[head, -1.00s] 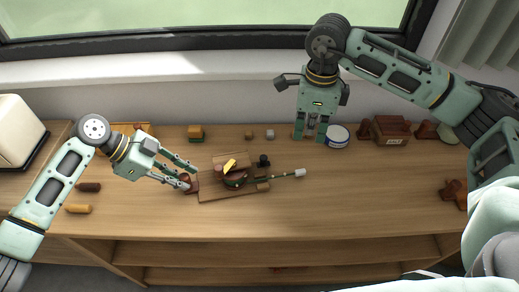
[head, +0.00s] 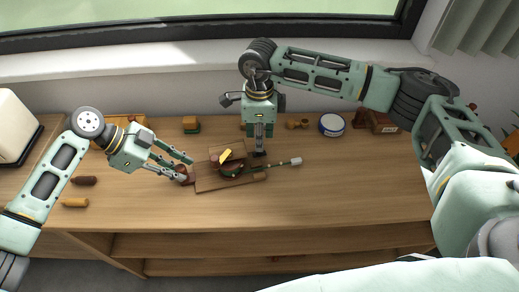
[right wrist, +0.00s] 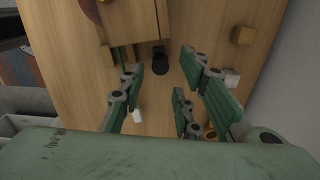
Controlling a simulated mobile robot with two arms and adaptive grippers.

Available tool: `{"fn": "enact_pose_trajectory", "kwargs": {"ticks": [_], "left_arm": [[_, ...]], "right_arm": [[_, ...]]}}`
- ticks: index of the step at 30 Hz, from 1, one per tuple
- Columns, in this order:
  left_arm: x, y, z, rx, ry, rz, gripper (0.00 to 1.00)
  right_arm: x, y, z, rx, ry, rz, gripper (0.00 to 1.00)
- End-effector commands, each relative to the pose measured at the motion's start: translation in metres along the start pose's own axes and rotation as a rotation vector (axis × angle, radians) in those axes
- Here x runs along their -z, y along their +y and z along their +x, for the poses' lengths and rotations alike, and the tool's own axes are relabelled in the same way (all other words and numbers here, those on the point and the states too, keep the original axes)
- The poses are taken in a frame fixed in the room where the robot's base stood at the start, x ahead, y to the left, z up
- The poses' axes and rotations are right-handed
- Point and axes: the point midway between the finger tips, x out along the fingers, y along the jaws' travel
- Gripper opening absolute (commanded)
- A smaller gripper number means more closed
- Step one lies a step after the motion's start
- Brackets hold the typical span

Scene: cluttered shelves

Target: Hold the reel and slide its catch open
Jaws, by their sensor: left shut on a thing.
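The reel (head: 230,170) is a reddish-brown drum with green and yellow parts, on a wooden board (head: 212,184) lying on the shelf top. A thin rod with a white tip (head: 295,161) sticks out to its right. My left gripper (head: 187,171) is shut on a brown piece (head: 182,175) at the board's left end. A small black knob (right wrist: 160,62), seemingly the catch, shows in the right wrist view beside the wooden part. My right gripper (head: 259,150) points down behind the reel. In the right wrist view its fingers (right wrist: 163,75) are spread around the knob's end, no grip visible.
A white-and-blue round tin (head: 332,124) and a brown box (head: 381,122) stand at the back right. A yellow-brown block (head: 190,124) stands at the back. Brown (head: 83,181) and orange (head: 75,202) pieces lie at left. The front right top is clear.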

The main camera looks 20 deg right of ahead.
Motion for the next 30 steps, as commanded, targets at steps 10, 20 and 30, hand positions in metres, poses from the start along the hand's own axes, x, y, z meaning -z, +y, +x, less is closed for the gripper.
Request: {"fn": "enact_pose_trajectory", "kwargs": {"ticks": [10, 20, 30], "left_arm": [[-0.001, 0.0, 0.0, -0.001, -0.001, -0.001, 0.0], [-0.001, 0.0, 0.0, -0.001, -0.001, -0.001, 0.0], [-0.001, 0.0, 0.0, -0.001, -0.001, -0.001, 0.0]], "right_arm": [[0.0, 0.0, 0.032, -0.001, 0.001, -0.001, 0.31], [0.0, 0.0, 0.035, 0.0, 0.0, -0.001, 0.31], [0.0, 0.0, 0.034, 0.0, 0.0, 0.0, 0.02]]}}
